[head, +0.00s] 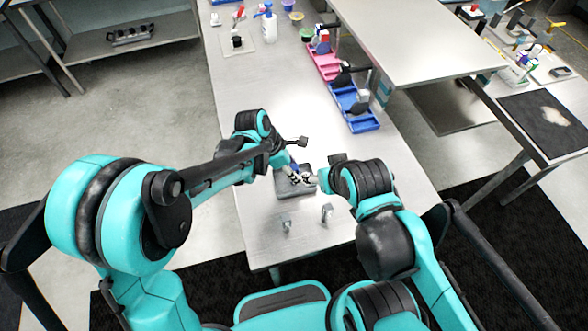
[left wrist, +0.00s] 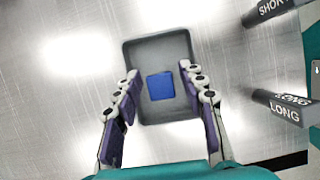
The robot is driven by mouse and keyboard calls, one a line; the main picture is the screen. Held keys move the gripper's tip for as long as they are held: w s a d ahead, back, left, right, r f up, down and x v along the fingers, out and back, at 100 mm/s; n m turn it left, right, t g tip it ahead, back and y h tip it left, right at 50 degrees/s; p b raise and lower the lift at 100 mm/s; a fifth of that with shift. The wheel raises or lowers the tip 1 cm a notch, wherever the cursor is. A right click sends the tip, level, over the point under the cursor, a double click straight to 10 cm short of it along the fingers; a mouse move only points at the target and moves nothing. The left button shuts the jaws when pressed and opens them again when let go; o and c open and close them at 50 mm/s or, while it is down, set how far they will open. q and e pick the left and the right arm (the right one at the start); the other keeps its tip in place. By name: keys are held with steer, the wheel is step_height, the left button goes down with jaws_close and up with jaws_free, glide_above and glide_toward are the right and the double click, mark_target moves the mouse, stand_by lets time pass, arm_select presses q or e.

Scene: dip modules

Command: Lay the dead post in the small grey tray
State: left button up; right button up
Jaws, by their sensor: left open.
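The small grey tray (left wrist: 165,48) lies under my left gripper in the left wrist view; its rim also shows in the head view (head: 284,192). A blue square piece (left wrist: 160,86) rests in the tray, and I take it for the dead post. Its height cannot be told from above. My left gripper (left wrist: 155,92) is open, one finger on each side of the blue piece and apart from it. In the head view the left gripper (head: 299,177) is over the tray. My right arm reaches in beside the tray, and its fingers cannot be made out clearly.
Labels LONG (left wrist: 284,112) and SHORT (left wrist: 272,8) show at right in the wrist view. Pink (head: 322,62) and blue (head: 354,108) trays lie farther back. The table left of centre is clear.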

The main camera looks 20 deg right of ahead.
arm_select(q)
steer(key=p+v, duration=0.3)
steer(key=v, duration=0.9)
steer(key=s+a+r+m+t+y, duration=0.2)
steer(key=s+a+m, duration=0.3)
steer(key=a, duration=0.8)
steer(key=s+a+r+m+t+y, duration=0.2)
steer(key=s+a+m+t, duration=0.3)
steer(key=a+m, duration=0.7)
steer(key=shift+s+a+r+m+y+b, duration=0.2)
steer(key=shift+a+m+y+b, duration=0.1)
steer(key=shift+a, duration=0.3)
steer(key=shift+f, duration=0.1)
step_height(320, 180, down, 9)
steer(key=b, duration=0.9)
